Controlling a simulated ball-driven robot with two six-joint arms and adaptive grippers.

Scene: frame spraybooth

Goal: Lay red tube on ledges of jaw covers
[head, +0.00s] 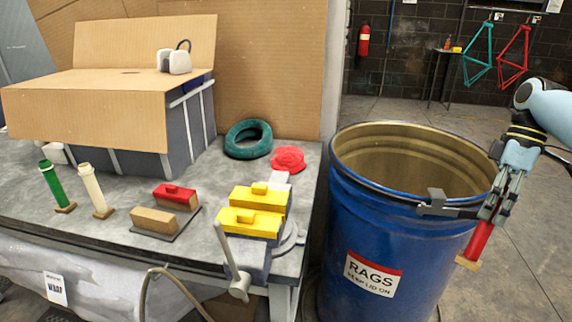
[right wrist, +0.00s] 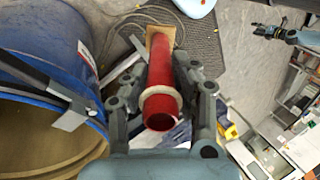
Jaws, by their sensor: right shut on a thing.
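The red tube (head: 481,239) has a square wooden foot and hangs tilted, foot down, beside the blue drum. My right gripper (head: 487,208) is shut on it. In the right wrist view the red tube (right wrist: 160,72) runs between the fingers, with its open end and a pale ring nearest the camera. Two yellow jaw covers (head: 249,222) sit on the grey vise at the bench's front right corner, well left of the gripper. Their ledges are too small to make out. An arm end that looks like my left gripper (right wrist: 268,32) shows small in the right wrist view.
The open blue drum (head: 350,225) stands between bench and right gripper, a grey bracket (head: 437,204) at its rim. Green (head: 49,183) and cream (head: 92,188) tubes, red-topped (head: 176,195) and tan (head: 153,221) blocks, and a cardboard-covered box (head: 88,118) occupy the bench.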

